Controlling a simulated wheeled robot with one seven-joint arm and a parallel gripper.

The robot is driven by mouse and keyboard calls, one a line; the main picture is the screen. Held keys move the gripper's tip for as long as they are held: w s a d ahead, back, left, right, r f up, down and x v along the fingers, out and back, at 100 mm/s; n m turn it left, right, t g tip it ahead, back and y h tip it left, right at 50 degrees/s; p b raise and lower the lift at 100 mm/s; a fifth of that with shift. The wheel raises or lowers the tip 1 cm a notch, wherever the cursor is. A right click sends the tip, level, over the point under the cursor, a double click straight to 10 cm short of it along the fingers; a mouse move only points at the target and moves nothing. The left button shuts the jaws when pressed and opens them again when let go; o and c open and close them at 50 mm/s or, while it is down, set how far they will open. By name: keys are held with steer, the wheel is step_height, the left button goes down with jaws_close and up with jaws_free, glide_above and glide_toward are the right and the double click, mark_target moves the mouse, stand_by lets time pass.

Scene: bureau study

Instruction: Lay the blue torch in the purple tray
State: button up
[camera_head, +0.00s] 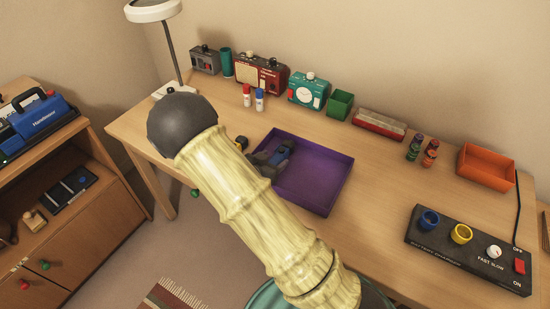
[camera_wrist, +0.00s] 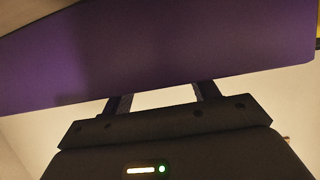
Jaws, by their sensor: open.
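The purple tray (camera_head: 325,168) lies on the desk, partly hidden by my arm.
A yellow and black item (camera_head: 242,142) sits left of the tray. A black control panel (camera_head: 467,247) stands at the right. Desk right of the tray is clear.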

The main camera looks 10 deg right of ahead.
steer(key=v, duration=1)
steer(key=shift+s+a+p, duration=0.1)
steer(key=shift+s+p, duration=0.05)
steer(key=shift+p, duration=0.2)
steer(key=shift+w+n+y, duration=0.3)
steer(key=shift+w+y, duration=0.35)
steer(key=shift+y, duration=0.15)
steer(key=s+d+r+n+g+y, duration=0.3)
steer(key=s+d+r+n+y, duration=0.1)
steer(key=s, duration=0.3)
steer(key=s+d+r+n+g+y, duration=0.3)
steer(key=s+d+r+n, duration=0.1)
steer(key=s, duration=0.3)
steer(key=shift+s+g+y, duration=0.35)
steer(key=shift+g+y, duration=0.05)
